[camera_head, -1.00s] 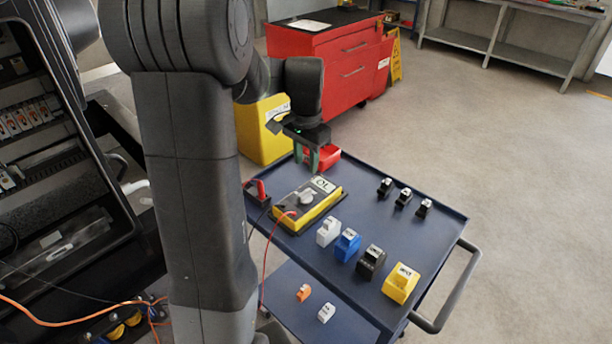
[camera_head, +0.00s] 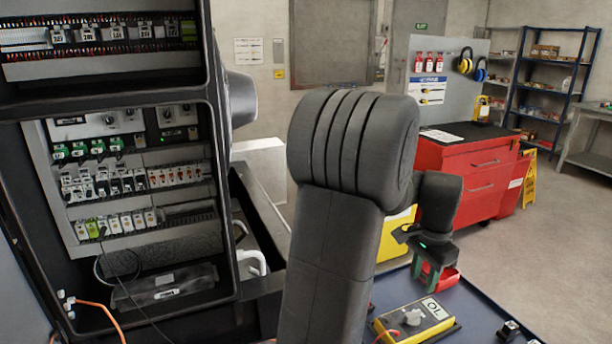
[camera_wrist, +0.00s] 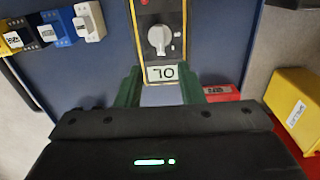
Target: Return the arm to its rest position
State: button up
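My arm rises through the middle of the head view. It bends over at the top, and the wrist hangs down at the right. My gripper (camera_head: 431,277) points down above the far part of the blue cart (camera_head: 478,290). In the wrist view, the two green fingers of my gripper (camera_wrist: 161,92) stand apart with nothing between them. The yellow multimeter (camera_head: 416,318) lies on the cart below; its dial and label show in the wrist view (camera_wrist: 160,40), just beyond the fingertips.
An open electrical cabinet (camera_head: 125,180) fills the left. A red tool chest (camera_head: 465,175) and a yellow bin (camera_head: 397,235) stand behind the cart. White, blue and black blocks stand on the cart. Floor is clear at right.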

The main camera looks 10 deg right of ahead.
aim_at(414, 312)
notch_tip(414, 312, down, 11)
jog(key=shift+r, duration=0.15)
jog(key=shift+r, duration=0.1)
dwell(0.3)
notch_tip(414, 312, up, 14)
notch_tip(414, 312, down, 14)
jog(key=shift+f, duration=0.1)
jog(key=shift+n, duration=0.3)
jog(key=n, duration=0.4)
jog(key=shift+w+n, duration=0.1)
jog(key=shift+n, duration=0.3)
jog(key=n, duration=0.5)
jog(key=shift+a+b, duration=0.1)
jog(key=shift+b, duration=0.2)
jog(key=shift+w, duration=0.1)
